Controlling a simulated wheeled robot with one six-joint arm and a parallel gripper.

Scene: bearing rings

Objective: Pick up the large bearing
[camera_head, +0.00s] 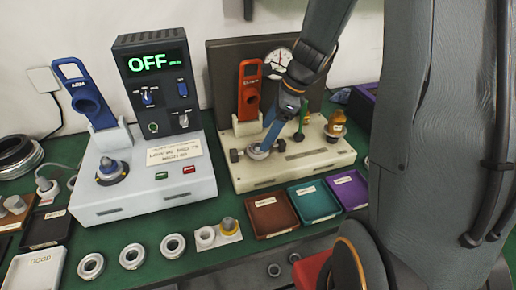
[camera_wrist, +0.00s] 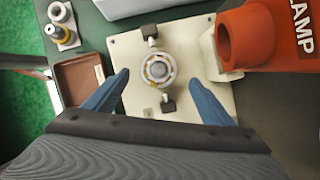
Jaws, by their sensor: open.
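A round metal bearing (camera_wrist: 157,69) sits on the cream fixture plate (camera_wrist: 190,100), between two dark clamp knobs, in the wrist view. In the head view the bearing (camera_head: 258,152) shows on the fixture just below my fingers. My gripper (camera_wrist: 164,62) is open, with one blue finger on each side of the bearing and a gap to both. In the head view my gripper (camera_head: 270,138) comes down over the fixture's front left. Smaller-looking rings lie on the green table: a left ring (camera_head: 91,277), a middle ring (camera_head: 132,266) and a right ring (camera_head: 173,254).
A red-orange clamp tool (camera_wrist: 250,38) stands close to my right finger. A grey machine (camera_head: 160,85) reading OFF stands left of the fixture. Brown (camera_head: 271,227), teal (camera_head: 315,212) and purple (camera_head: 347,199) trays line the front.

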